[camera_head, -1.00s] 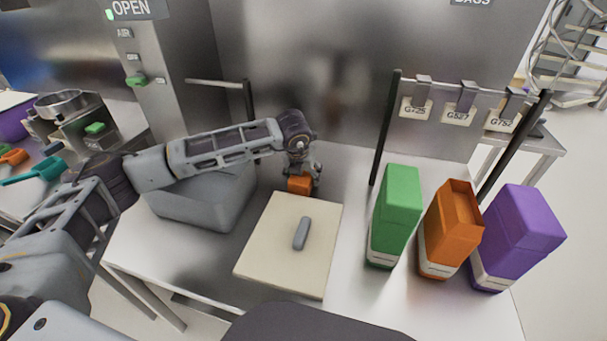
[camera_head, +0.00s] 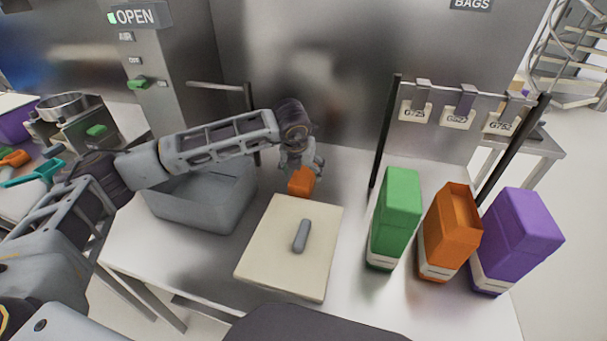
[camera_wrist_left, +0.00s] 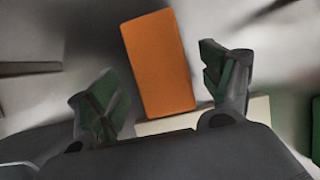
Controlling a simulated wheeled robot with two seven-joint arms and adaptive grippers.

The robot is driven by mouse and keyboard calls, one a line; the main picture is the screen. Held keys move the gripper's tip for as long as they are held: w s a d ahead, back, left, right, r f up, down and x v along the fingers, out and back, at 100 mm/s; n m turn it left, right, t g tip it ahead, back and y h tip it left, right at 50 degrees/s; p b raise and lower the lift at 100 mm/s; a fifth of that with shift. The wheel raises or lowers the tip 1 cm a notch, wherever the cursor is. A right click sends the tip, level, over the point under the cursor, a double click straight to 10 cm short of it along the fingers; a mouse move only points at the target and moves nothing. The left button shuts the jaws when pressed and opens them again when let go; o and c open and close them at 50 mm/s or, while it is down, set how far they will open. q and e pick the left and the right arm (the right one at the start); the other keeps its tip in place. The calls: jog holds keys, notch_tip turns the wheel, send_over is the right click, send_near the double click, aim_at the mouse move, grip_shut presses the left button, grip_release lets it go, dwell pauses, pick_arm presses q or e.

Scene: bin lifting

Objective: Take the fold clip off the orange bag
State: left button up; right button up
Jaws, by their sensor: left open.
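The tall orange bag (camera_head: 450,232) stands upright between the green and purple bags, with a pale band near its base. I see no clip on its top. A grey elongated piece (camera_head: 301,236), perhaps the fold clip, lies on the cream board (camera_head: 264,262). My left gripper (camera_head: 302,170) is open just above a small orange block (camera_head: 301,183) at the board's far edge. In the left wrist view the block (camera_wrist_left: 157,64) shows between the spread fingers, with a gap on each side. My right gripper is not in view.
A green bag (camera_head: 396,215) and a purple bag (camera_head: 517,240) flank the orange bag. A grey bin (camera_head: 210,205) stands left of the board, under my left arm. A rail with hanging tags (camera_head: 457,118) is behind the bags. The table between board and bags is clear.

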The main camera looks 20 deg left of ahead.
pick_arm(q)
jog(key=v, duration=0.7)
jog(key=shift+s+r, duration=0.15)
jog(key=shift+r, duration=0.25)
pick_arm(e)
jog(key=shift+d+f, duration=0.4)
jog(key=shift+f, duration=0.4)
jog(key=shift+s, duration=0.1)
pick_arm(q)
jog(key=shift+s, duration=0.15)
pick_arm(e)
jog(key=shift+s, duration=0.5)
